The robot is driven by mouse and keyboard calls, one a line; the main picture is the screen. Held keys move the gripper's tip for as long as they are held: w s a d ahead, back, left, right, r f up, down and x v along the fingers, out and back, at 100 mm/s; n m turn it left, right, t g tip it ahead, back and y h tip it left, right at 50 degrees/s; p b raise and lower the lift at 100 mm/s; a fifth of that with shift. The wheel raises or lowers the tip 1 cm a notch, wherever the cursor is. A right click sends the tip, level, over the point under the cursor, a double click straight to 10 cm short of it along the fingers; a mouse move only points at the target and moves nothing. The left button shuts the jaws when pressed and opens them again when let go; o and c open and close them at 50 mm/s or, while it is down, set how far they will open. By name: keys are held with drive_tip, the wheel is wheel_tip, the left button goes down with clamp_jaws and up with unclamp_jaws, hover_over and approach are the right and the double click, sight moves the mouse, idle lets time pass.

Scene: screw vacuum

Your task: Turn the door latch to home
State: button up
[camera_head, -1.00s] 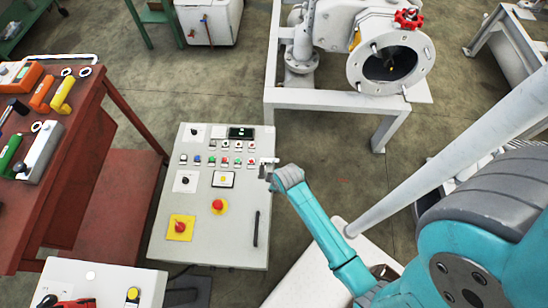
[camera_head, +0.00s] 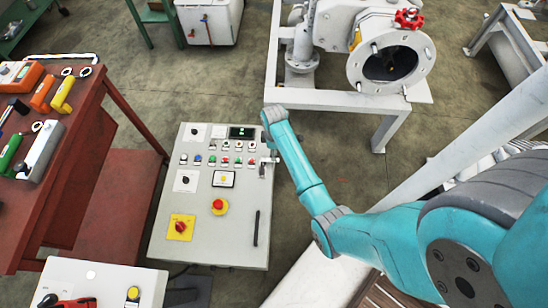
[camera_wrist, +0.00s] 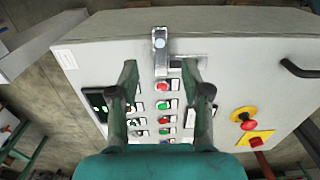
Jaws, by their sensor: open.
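The door latch (camera_head: 268,161) is a small silver piece on the right edge of the grey control cabinet (camera_head: 219,249). In the wrist view the latch (camera_wrist: 160,47) is a narrow metal bar at the cabinet's edge, pointing down the picture, with a round pale spot on it. My gripper (camera_wrist: 160,66) is open. Its two dark fingers lie left and right of the latch's lower end in that view; I see no contact, and cannot tell the depth gap. In the head view my wrist hides the fingers, above and beside the latch.
The cabinet face carries several coloured buttons, a display (camera_head: 241,132), a red emergency stop (camera_head: 218,204), a red rotary switch (camera_head: 180,227) and a black handle (camera_head: 256,228). A red workbench (camera_head: 75,155) stands left. A white frame with a flanged pipe (camera_head: 390,65) stands behind.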

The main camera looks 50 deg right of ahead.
sight(270, 161)
wheel_tip(270, 161, down, 6)
drive_tip(key=shift+f, duration=0.25)
clamp_jaws()
idle(0.3)
